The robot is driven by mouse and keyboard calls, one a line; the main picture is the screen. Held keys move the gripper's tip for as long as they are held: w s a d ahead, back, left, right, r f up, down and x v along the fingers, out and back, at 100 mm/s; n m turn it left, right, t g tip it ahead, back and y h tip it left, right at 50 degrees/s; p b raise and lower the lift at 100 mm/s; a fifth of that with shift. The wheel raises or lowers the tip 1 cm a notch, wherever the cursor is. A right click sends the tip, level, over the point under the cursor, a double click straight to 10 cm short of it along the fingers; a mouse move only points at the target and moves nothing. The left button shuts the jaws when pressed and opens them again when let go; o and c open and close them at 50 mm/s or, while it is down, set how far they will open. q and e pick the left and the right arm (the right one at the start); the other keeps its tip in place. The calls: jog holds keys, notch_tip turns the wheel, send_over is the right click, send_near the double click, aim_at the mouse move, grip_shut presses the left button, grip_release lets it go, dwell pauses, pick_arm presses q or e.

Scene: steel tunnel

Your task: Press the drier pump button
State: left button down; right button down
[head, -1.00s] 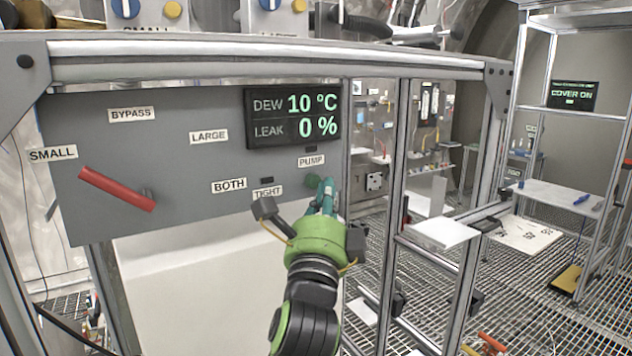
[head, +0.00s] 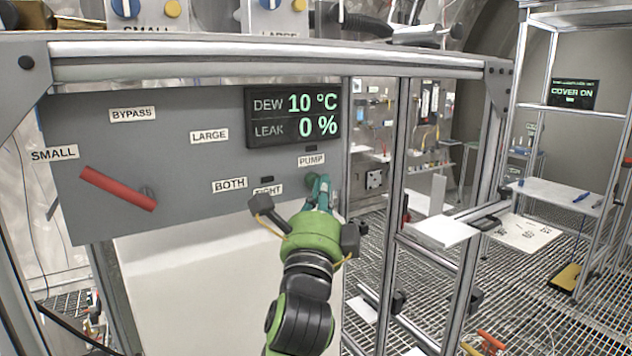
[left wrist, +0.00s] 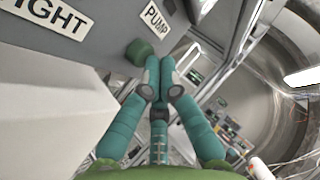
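The grey panel (head: 180,180) carries a PUMP label (head: 311,160) at its lower right, under the display. The green pump button (head: 311,181) sits just below that label, partly hidden by my fingers. It shows more clearly in the left wrist view (left wrist: 140,52). My left gripper (head: 322,186) is at the panel's right edge with its teal fingers together and nothing between them. In the left wrist view, the fingertips (left wrist: 160,64) are close beside the button, to its right. I cannot tell whether they touch it. My right gripper is not in view.
The display (head: 293,115) reads DEW 10 °C and LEAK 0 %. A red lever (head: 118,188) is on the panel's left. A metal frame post (head: 395,190) stands right of the panel.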

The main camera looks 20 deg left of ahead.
pick_arm(q)
jog(key=shift+w+a, duration=0.1)
dwell(0.6)
jog(key=shift+w+a+p, duration=0.2)
jog(key=shift+a+p, duration=0.05)
jog(key=shift+p, duration=0.05)
jog(key=shift+s+d, duration=0.2)
jog(key=shift+d, duration=0.05)
jog(key=shift+f, duration=0.1)
dwell(0.3)
jog(key=s+d, duration=0.3)
jog(key=d, duration=0.1)
jog(key=shift+s+d, duration=0.35)
jog(key=shift+s, duration=0.05)
jog(key=shift+w, duration=0.1)
